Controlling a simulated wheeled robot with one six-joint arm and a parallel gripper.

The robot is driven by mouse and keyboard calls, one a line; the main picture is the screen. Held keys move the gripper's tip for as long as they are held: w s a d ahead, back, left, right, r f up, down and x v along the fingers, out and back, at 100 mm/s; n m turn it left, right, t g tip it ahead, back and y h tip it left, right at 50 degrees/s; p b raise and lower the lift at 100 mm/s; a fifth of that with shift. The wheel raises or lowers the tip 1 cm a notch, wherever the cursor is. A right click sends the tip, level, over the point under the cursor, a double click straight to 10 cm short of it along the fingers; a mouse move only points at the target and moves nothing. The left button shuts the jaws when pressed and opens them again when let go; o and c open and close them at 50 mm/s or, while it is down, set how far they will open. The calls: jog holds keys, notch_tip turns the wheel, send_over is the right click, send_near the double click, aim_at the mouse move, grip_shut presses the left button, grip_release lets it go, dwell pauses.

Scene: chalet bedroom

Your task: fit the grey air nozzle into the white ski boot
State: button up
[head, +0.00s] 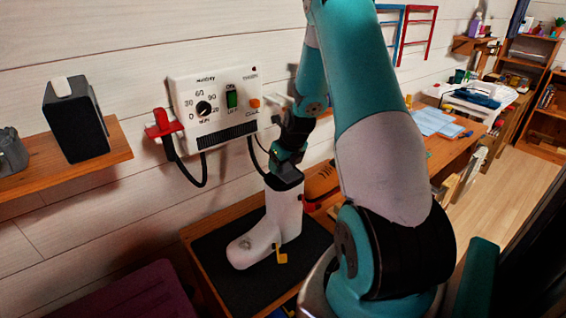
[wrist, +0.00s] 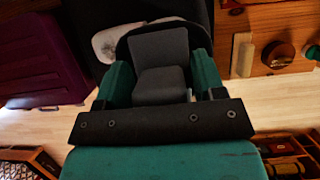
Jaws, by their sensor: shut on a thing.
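The white ski boot (head: 284,212) stands upright on a dark mat, its toe towards the lower left. My gripper (head: 284,160) is directly above the boot's open top, pointing down. In the wrist view my gripper (wrist: 160,85) is shut on the grey air nozzle (wrist: 158,50), a blocky piece between the green fingers. Part of the white boot (wrist: 107,42) shows beyond the nozzle. The nozzle's lower end and the boot's opening are mostly hidden, so I cannot tell whether the nozzle is inside the boot or just above it.
A white control box (head: 215,105) with a dial is on the wall, with black hoses and a red nozzle (head: 163,125). The dark mat (head: 225,285) lies in a wooden tray. A shelf (head: 100,150) at left holds a black box. A purple case (head: 135,295) stands low at left.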

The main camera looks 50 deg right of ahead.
jog(key=shift+f+b, duration=0.4)
jog(key=shift+f, duration=0.35)
jog(key=o, duration=1.1)
jog(key=shift+c, duration=0.2)
jog(key=shift+r, duration=0.1)
jog(key=b+v, duration=0.1)
jog(key=v, duration=1.6)
jog(key=shift+s+b, duration=0.2)
jog(key=shift+b, duration=0.1)
jog(key=shift+r, duration=0.1)
